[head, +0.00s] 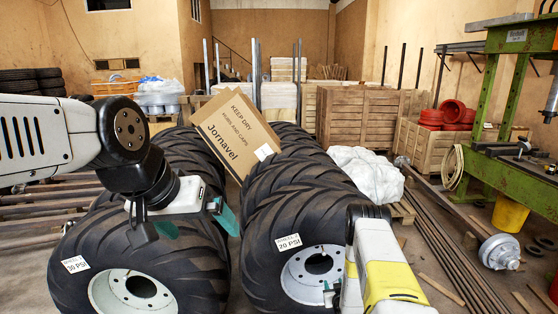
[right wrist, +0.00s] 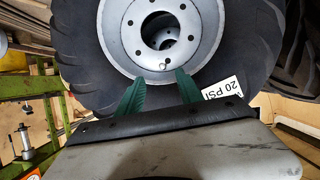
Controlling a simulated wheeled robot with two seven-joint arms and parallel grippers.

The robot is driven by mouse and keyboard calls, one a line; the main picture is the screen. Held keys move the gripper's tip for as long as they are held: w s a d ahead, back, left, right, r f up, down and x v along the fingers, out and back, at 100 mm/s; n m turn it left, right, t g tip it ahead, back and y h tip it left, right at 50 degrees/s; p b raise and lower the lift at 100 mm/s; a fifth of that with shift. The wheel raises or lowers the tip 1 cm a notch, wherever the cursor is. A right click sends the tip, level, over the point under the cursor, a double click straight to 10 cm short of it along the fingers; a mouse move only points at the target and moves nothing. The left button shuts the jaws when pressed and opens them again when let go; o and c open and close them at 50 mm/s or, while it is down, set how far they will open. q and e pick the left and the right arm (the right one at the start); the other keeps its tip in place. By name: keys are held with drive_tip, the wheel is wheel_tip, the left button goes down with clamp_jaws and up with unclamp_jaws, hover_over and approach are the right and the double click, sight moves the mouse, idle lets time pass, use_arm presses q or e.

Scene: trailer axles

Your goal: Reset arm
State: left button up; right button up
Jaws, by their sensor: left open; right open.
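My left gripper (head: 195,220) is open and empty, its green fingers apart in front of the left row of tyres. The nearest left tyre (head: 200,268) has a pale rim and a "30 PSI" tag (head: 75,264). My right gripper (head: 330,290) is low by the rim of the nearest right tyre (head: 262,220), largely hidden by its own arm in the head view. In the right wrist view its green fingers (right wrist: 158,92) are apart with nothing between them, before the grey rim (right wrist: 150,62). The "20 PSI" tag (head: 288,242) is beside the right fingertip (right wrist: 223,88).
A tilted cardboard box (head: 236,132) marked "KEEP DRY" rests among the tyres. A white wrapped bundle (head: 368,174), wooden crates (head: 350,118) and long metal bars (head: 440,240) are to the right. A green press frame (head: 500,90) stands at far right.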

drive_tip(key=w+r+m+g, duration=0.1)
drive_tip(key=w+r, duration=0.2)
drive_tip(key=r, duration=1)
drive_tip(key=w+r+g, duration=0.1)
drive_tip(key=w+r, duration=0.1)
drive_tip(key=r, duration=1)
drive_tip(key=s+a+r+g, duration=0.1)
drive_tip(key=s+r, duration=0.1)
drive_tip(key=r, duration=0.4)
drive_tip(key=s+a+r, duration=0.1)
drive_tip(key=s+r, duration=0.2)
drive_tip(key=r, duration=0.3)
drive_tip(key=s+a+r+g+y, duration=0.1)
drive_tip(key=s+a+r, duration=0.1)
drive_tip(key=s+r, duration=0.75)
drive_tip(key=s+a+r+g, duration=0.1)
drive_tip(key=s+r, duration=0.1)
drive_tip(key=s, duration=0.7)
drive_tip(key=s+a+r+g+y, duration=0.1)
drive_tip(key=s+r, duration=0.2)
drive_tip(key=s, duration=0.6)
drive_tip(key=s+a+r+g, duration=0.1)
drive_tip(key=s+r, duration=0.1)
drive_tip(key=s, duration=0.7)
drive_tip(key=shift+s+a+r, duration=0.2)
drive_tip(key=shift+a, duration=0.05)
